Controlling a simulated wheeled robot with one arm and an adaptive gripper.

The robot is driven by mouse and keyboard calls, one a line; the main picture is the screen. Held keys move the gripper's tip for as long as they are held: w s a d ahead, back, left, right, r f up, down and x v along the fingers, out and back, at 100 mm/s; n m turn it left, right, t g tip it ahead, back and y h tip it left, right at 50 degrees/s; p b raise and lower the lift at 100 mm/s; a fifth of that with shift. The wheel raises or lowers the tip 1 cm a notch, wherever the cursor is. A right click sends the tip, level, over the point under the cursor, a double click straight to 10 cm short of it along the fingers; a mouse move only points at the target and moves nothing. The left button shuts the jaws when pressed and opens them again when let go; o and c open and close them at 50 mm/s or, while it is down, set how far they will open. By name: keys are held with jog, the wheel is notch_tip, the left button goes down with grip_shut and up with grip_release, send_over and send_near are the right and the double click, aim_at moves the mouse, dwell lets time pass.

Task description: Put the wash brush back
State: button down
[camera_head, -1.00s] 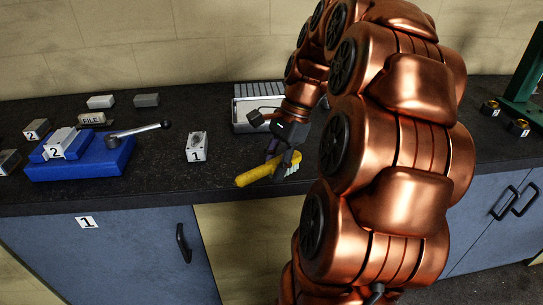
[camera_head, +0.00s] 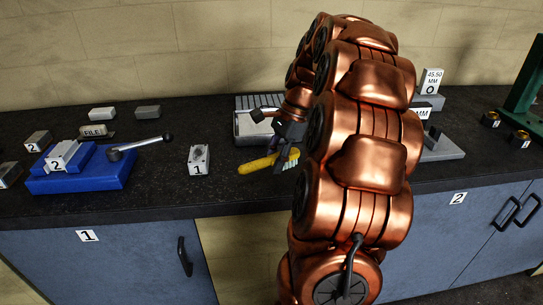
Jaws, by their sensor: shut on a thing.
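The wash brush has a yellow handle (camera_head: 256,165) and pale bristles (camera_head: 292,156) at its right end. My gripper (camera_head: 281,160) is shut on the brush around the middle, just above the front part of the dark worktop. The brush lies roughly level, its handle pointing left. The fingertips are small and partly hidden by the brush. A grey metal tray (camera_head: 241,127) with a ribbed back stands behind my gripper. My arm hides the tray's right part.
A grey block marked 1 (camera_head: 198,160) stands left of the brush. A blue fixture (camera_head: 80,176) with a lever lies further left. Labelled blocks (camera_head: 432,82) and a grey plate (camera_head: 440,149) stand right of my arm. Green equipment (camera_head: 526,90) is at far right.

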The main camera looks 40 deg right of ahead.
jog(key=shift+w+d+f+p, duration=0.15)
jog(key=shift+w+d+p, duration=0.15)
jog(key=shift+w+d, duration=0.75)
jog(key=shift+w+d+f+p, duration=0.1)
jog(key=shift+w+d+p, duration=0.15)
jog(key=shift+w+d, duration=0.75)
jog(key=shift+w+a, duration=0.2)
jog(key=shift+w, duration=0.15)
jog(key=shift+w+d, duration=0.1)
jog(key=shift+f+p, duration=0.55)
jog(key=shift+f, duration=1.2)
jog(key=shift+f, duration=0.2)
jog(key=c, duration=0.8)
grip_release()
jog(key=shift+r, duration=0.1)
